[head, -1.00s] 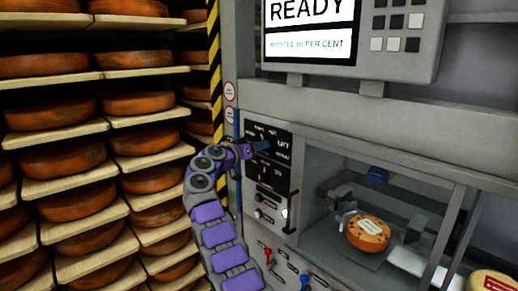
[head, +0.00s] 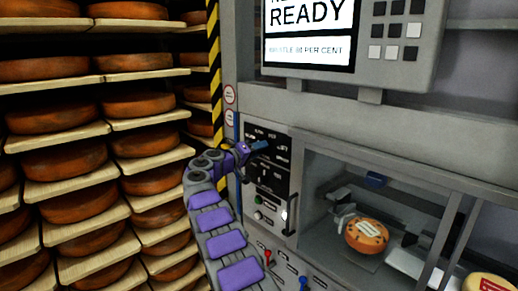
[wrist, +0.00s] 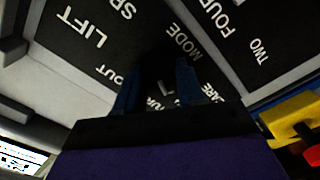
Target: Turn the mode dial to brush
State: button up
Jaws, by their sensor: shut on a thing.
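The black mode panel (head: 284,180) is on the left of the grey machine front in the head view. In the wrist view the panel (wrist: 85,60) carries the white words LIFT and MODE, with other labels partly cut off or covered. My gripper (head: 262,146) is at the upper part of this panel. In the wrist view its two blue fingers (wrist: 157,88) are shut on the dark mode dial. The dial is mostly hidden between the fingers and in shadow. Its pointer and the setting it shows cannot be read. No brush label is legible.
An orange cheese wheel (head: 366,236) sits in the open chamber at the right. A screen (head: 310,14) above reads READY. Shelves of cheese wheels (head: 65,158) fill the left. Below the panel are buttons (head: 258,215) and a red lever (head: 268,255).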

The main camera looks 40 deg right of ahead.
jog(key=shift+w+a+f, duration=0.15)
jog(key=o, duration=1)
jog(key=shift+w, duration=0.1)
jog(key=shift+a, duration=0.1)
jog(key=a, duration=0.5)
jog(key=s+a, duration=0.1)
jog(key=a, duration=1.1)
jog(key=shift+s+a+p, duration=0.1)
jog(key=shift+s+p, duration=0.15)
jog(key=shift+p, duration=0.05)
